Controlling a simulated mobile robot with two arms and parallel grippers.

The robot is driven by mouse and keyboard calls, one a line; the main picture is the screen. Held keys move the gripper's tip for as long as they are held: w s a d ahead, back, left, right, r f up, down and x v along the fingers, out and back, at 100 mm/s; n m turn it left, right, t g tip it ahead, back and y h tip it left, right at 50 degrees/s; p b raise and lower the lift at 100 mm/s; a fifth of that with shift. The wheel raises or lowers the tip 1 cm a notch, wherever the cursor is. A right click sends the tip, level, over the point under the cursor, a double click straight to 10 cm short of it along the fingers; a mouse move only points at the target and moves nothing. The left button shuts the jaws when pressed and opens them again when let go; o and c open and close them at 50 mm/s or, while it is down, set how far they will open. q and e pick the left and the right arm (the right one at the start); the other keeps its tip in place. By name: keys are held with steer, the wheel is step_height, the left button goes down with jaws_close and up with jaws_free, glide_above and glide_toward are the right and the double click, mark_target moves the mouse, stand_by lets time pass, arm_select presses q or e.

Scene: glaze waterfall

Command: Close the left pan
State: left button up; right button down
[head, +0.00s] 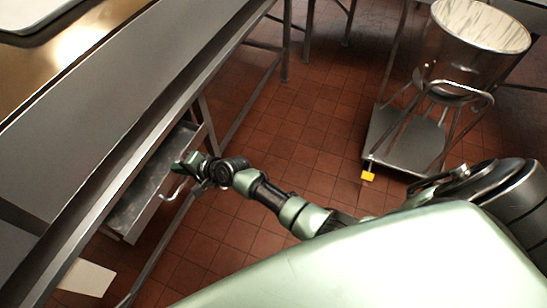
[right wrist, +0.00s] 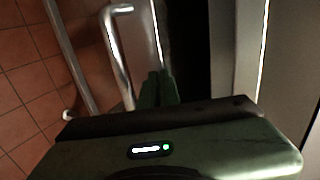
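The left pan (head: 137,207) is a grey metal drawer-like pan under the steel counter, pulled out with its inside showing. A bent metal handle (head: 174,190) stands out from its front. My right gripper (head: 182,164) is at the pan's front, close to the handle; contact cannot be told. In the right wrist view the green fingertips (right wrist: 158,86) are together with nothing seen between them. The handle (right wrist: 121,55) is just left of them there, beside the pan's front face (right wrist: 142,40). My left gripper is out of view.
The steel counter (head: 120,95) runs over the pan, with legs and rails below. A wheeled cart (head: 405,137) carrying a large metal pot (head: 465,55) stands at the upper right. A pale flat piece (head: 87,277) is at the lower left. Red tile floor (head: 300,130) between is clear.

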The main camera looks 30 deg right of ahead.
mark_target(166, 163)
steer(key=w+a, duration=0.1)
steer(key=w+a+b, duration=0.1)
steer(key=w, duration=0.1)
steer(key=shift+w+a+f, duration=0.1)
steer(key=shift+w+a, duration=0.05)
steer(key=shift+a, duration=0.05)
steer(key=shift+w+a, duration=0.2)
steer(key=shift+w, duration=0.05)
steer(key=shift+w+a, duration=0.1)
steer(key=shift+w, duration=0.05)
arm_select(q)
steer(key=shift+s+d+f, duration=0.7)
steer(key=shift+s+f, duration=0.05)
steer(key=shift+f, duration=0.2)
arm_select(e)
steer(key=shift+r, duration=0.2)
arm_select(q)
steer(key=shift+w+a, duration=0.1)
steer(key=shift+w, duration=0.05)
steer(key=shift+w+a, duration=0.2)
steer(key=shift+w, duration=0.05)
arm_select(e)
steer(key=shift+w, duration=0.1)
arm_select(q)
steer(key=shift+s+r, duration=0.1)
